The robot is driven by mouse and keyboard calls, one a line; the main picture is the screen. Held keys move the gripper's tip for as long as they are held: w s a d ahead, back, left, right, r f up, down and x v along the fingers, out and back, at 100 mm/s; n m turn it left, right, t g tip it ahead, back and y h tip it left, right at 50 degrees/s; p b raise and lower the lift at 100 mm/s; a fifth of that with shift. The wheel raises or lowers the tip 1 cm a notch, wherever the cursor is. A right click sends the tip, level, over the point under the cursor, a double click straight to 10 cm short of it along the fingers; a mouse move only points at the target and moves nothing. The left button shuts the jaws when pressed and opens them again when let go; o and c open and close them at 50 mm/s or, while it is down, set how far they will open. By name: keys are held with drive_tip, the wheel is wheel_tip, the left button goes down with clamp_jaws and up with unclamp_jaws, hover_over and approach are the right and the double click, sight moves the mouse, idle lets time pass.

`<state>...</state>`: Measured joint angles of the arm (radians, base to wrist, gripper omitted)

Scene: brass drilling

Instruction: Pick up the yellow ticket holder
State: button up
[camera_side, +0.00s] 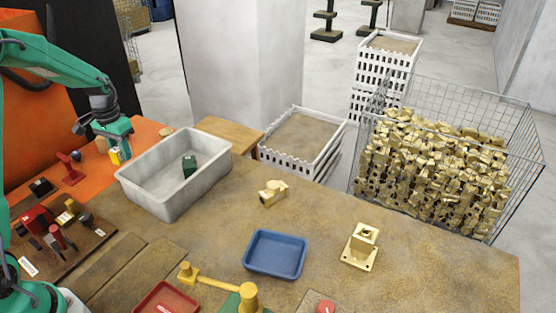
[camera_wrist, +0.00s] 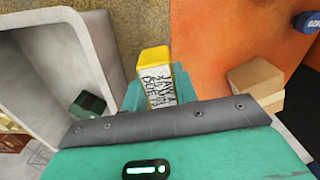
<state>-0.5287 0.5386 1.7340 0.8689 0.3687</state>
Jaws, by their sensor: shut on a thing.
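The yellow ticket holder (camera_side: 115,156) is at the left in the side view, just below the end of my arm, over the orange surface beside the grey bin. In the wrist view the holder (camera_wrist: 154,59) has a yellow end and a white face with dark writing. My gripper (camera_wrist: 158,84) is shut on it, with one green finger on each side. In the side view my gripper (camera_side: 117,149) points down onto the holder. I cannot tell whether the holder's bottom touches the surface.
The grey bin (camera_side: 150,187) with a dark green block (camera_side: 189,163) inside stands just right of my gripper. A red stand (camera_side: 72,172) is to the left. Wooden blocks (camera_wrist: 256,78) lie right of the holder in the wrist view. A blue tray (camera_side: 275,254) is farther forward.

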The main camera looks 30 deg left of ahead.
drive_tip(key=d+r, duration=0.4)
drive_tip(key=d, duration=0.3)
drive_tip(key=shift+w+d+r, duration=0.2)
drive_tip(key=shift+d+r, duration=0.1)
drive_tip(key=shift+d, duration=0.1)
